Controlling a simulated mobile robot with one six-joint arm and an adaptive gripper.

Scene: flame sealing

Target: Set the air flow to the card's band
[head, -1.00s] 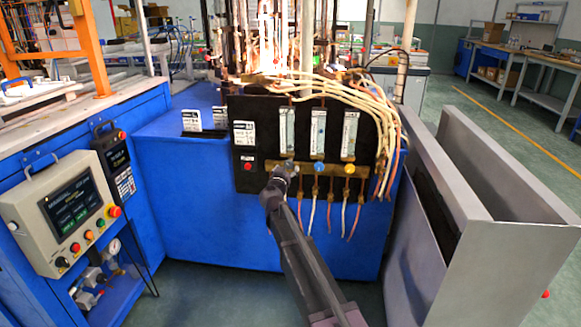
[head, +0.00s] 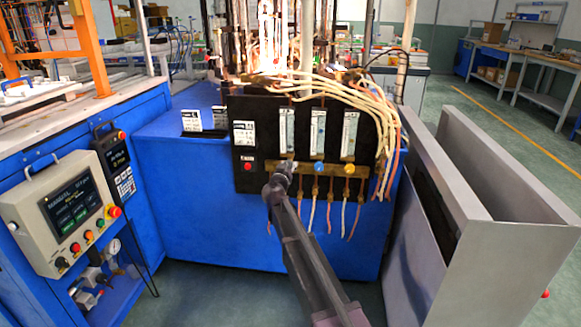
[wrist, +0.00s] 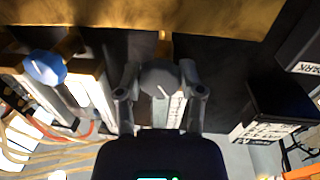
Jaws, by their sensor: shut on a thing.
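A black flow panel (head: 262,145) on the blue machine carries three upright flow tubes. Below them, on a brass bar (head: 305,168), are a blue knob (head: 318,168) and a yellow knob (head: 349,169). My gripper (head: 282,172) is at the left end of this row, under the left flow tube (head: 286,130). In the wrist view my gripper (wrist: 162,84) is shut on a grey knob (wrist: 158,76) with a white pointer line; the blue knob sits apart to its left. A white card (head: 244,133) is left of the tubes. Its print and the float levels are too small to read.
A red button (head: 248,167) sits left of my gripper. Cream and pink hoses (head: 370,100) hang at the panel's right. A grey open cabinet (head: 450,190) stands to the right. A control box with a screen (head: 70,208) is at the left.

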